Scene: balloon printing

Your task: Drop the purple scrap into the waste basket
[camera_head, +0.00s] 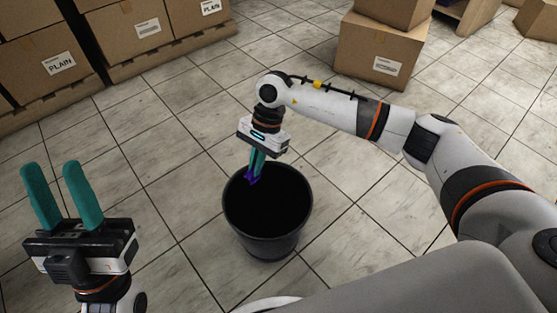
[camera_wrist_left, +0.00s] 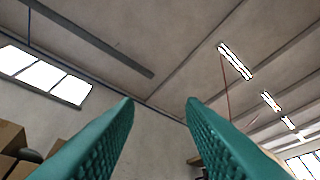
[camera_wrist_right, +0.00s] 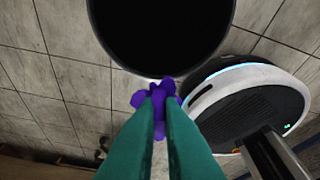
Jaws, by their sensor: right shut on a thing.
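The purple scrap (camera_head: 252,177) is between the teal fingertips of my right gripper (camera_head: 256,165), which is shut on it and points down. In the head view the scrap overlaps the back left rim of the black waste basket (camera_head: 268,238). In the right wrist view the purple scrap (camera_wrist_right: 158,98) is crumpled around the fingertips, just beside the rim of the basket (camera_wrist_right: 160,72); its height above the rim is hard to tell. The basket's inside is dark and its bottom cannot be made out. My left gripper (camera_head: 62,190) is open, empty and points up at the left.
Cardboard boxes (camera_head: 45,58) stand on pallets at the back left. More boxes (camera_head: 378,52) are stacked at the back right. The tiled floor around the basket (camera_head: 165,175) is clear.

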